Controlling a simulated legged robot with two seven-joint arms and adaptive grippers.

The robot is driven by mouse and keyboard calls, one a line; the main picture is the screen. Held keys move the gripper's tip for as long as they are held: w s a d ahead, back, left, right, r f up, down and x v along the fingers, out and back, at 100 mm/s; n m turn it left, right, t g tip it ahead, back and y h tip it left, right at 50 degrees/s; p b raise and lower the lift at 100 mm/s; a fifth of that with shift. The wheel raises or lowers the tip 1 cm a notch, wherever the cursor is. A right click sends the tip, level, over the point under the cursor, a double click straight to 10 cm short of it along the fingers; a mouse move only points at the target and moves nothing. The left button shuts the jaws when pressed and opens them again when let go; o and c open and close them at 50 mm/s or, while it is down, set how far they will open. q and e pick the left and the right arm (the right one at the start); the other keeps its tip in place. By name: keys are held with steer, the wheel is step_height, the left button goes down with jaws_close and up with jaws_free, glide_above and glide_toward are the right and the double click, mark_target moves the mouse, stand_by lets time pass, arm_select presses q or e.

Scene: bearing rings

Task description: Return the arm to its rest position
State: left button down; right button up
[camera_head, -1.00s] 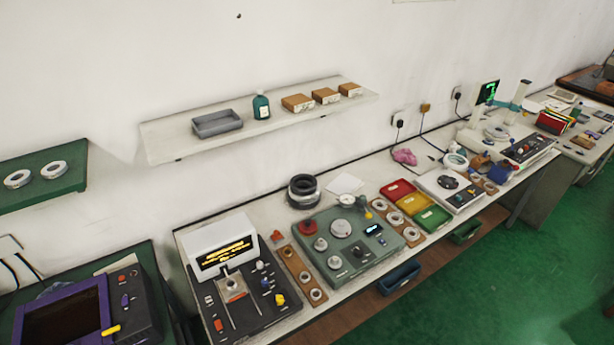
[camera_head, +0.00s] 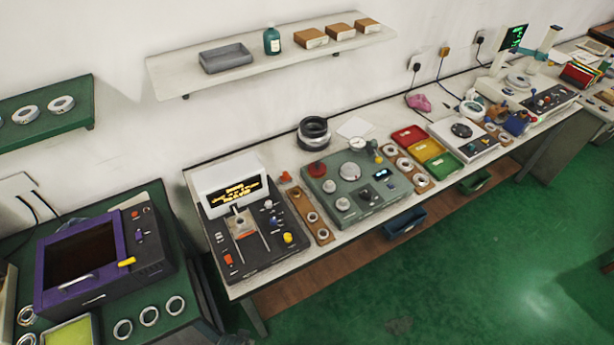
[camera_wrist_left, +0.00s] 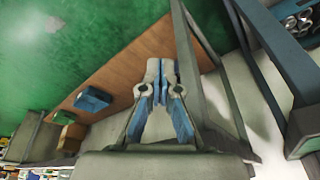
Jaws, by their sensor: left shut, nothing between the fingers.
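My left gripper (camera_wrist_left: 160,80) shows in the left wrist view with its fingers together and nothing between them. It hangs over the green floor and a brown lower shelf (camera_wrist_left: 120,62), beside grey table legs. Neither of my arms shows in the head view, and my right gripper is in no view. Bearing rings (camera_head: 149,316) lie on the green table at the lower left of the head view, and more rings sit on the green wall shelf (camera_head: 45,125).
A long white bench holds a display tester (camera_head: 240,225), a green instrument (camera_head: 355,187) and red, yellow and green trays (camera_head: 425,148). A purple-framed machine (camera_head: 95,255) stands at the left. A wall shelf (camera_head: 270,60) is above. The green floor (camera_head: 480,260) at right is clear.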

arm_select(q)
steer(key=s+f+g+b, duration=0.1)
steer(key=s+f, duration=0.2)
steer(key=f, duration=0.6)
steer(key=s+f+b, duration=0.1)
steer(key=s+f, duration=0.2)
steer(key=f, duration=0.5)
steer(key=s+a+f+b, duration=0.1)
steer(key=s+a+f, duration=0.2)
steer(key=s+f, duration=0.9)
steer(key=s, duration=0.2)
steer(key=shift+s+a+f+g, duration=0.25)
steer(key=shift+s+f+g, duration=0.05)
steer(key=shift+f+g, duration=0.1)
